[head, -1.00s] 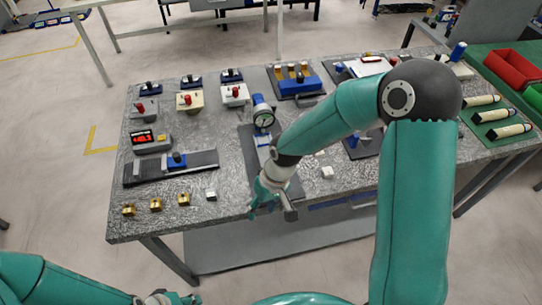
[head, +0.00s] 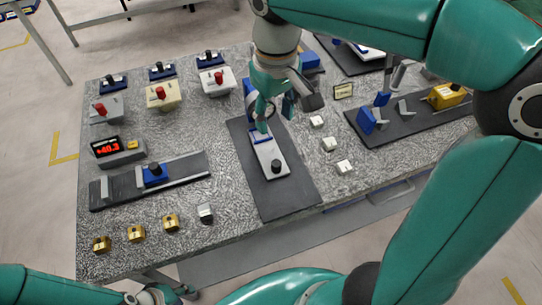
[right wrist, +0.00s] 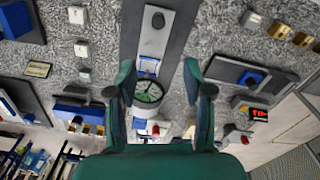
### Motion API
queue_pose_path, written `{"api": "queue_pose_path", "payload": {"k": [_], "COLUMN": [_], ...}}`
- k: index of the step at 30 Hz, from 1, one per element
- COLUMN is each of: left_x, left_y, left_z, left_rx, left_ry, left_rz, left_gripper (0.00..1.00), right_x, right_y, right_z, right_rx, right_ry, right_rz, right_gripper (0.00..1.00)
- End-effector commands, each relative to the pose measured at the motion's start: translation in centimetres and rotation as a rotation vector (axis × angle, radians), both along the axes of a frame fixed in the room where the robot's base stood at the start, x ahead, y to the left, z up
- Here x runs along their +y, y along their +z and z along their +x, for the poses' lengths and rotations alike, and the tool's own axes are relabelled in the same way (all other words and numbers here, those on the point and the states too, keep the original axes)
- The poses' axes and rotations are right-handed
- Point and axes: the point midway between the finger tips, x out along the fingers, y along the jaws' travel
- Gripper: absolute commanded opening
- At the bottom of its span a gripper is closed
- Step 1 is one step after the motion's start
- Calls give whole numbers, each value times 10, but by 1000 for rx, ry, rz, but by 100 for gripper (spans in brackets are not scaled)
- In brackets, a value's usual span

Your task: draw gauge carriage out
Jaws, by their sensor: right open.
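A pale slide plate (head: 267,150) with a black knob (head: 276,166) lies on a dark base board (head: 285,200). It also shows in the right wrist view (right wrist: 150,38). A round dial gauge (right wrist: 149,92) stands at the far end of this plate; my gripper mostly hides it in the head view. My right gripper (head: 276,110) is open above the gauge end. In the right wrist view its fingers (right wrist: 161,98) are spread either side of the dial; contact cannot be told. My left gripper (head: 158,296) is at the bottom left edge, mostly cut off, away from the table.
A blue slider (head: 155,174) sits on a dark rail left of the board, below a red digital readout (head: 118,150). Small white blocks (head: 329,144) lie close on the right. Brass blocks (head: 136,233) line the front left. Lever boxes (head: 163,97) stand behind.

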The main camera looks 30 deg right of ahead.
Motion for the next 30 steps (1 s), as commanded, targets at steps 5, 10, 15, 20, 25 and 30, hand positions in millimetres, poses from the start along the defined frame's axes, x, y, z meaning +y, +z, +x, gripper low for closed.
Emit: {"api": "queue_pose_path", "payload": {"k": [5, 10, 15, 20, 25, 30], "left_x": [0, 0, 0, 0, 0, 0], "left_y": [-1, -3, -5, -6, -7, -7], "left_z": [0, 0, 0, 0, 0, 0], "left_rx": [1, 1, 0, 0, 0, 0], "left_ry": [0, 0, 0, 0, 0, 0], "left_rz": [0, 0, 0, 0, 0, 0], "left_gripper": [40, 40, 40, 40, 40, 40], "right_x": [-5, -6, -7, -7, -7, -7], "right_y": [-18, -52, -89, -122, -149, -162], "right_z": [-4, -6, -6, -6, -6, -6], "right_rx": [4, 8, 8, 8, 6, 3], "right_ry": [-13, -17, -19, -19, -19, -21], "right_rz": [-1, -1, 0, -1, -1, 0], "right_gripper": [51, 51, 51, 51, 51, 51]}}
